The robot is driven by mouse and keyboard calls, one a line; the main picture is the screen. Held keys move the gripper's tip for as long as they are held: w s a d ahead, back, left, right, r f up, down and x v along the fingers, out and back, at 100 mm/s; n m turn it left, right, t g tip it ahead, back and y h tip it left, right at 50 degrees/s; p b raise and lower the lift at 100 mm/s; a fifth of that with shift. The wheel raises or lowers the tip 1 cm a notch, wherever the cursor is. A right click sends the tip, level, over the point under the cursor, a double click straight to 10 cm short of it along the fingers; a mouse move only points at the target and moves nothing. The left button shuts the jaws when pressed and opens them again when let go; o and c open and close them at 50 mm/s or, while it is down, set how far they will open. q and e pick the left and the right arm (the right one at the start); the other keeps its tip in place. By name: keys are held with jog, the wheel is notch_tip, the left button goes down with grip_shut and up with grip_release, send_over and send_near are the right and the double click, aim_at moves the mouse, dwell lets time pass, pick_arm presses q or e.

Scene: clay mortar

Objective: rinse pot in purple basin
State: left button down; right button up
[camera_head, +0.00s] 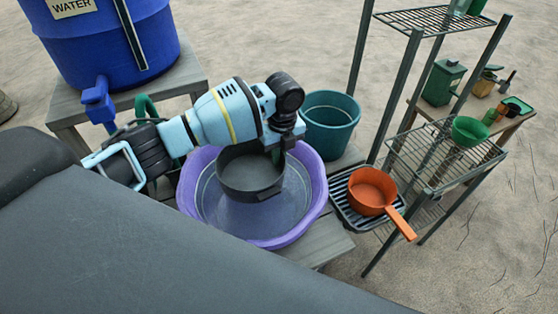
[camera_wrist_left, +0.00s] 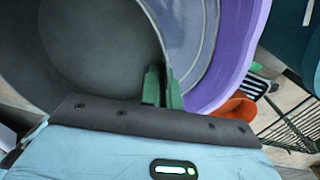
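The dark grey pot (camera_head: 238,176) is over the inside of the purple basin (camera_head: 310,208); I cannot tell whether it touches the basin's bottom. My left gripper (camera_head: 277,152) comes in above the pot's far right rim. In the left wrist view, its green fingers (camera_wrist_left: 162,88) are close together at the rim of the pot (camera_wrist_left: 85,45), with the pot wall between them. The purple basin (camera_wrist_left: 238,60) shows beyond the pot. The basin stands on a wooden bench. My right gripper is not in view.
A blue water barrel (camera_head: 105,50) with a tap (camera_head: 98,100) stands at the upper left. A teal bucket (camera_head: 330,122) is right behind the basin. An orange pan (camera_head: 371,190) rests on a black rack (camera_head: 345,208) to the right. A metal shelf (camera_head: 445,150) stands further right.

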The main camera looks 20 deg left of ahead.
pick_arm(q)
jog(key=shift+r, duration=2.1)
jog(key=shift+a, duration=0.15)
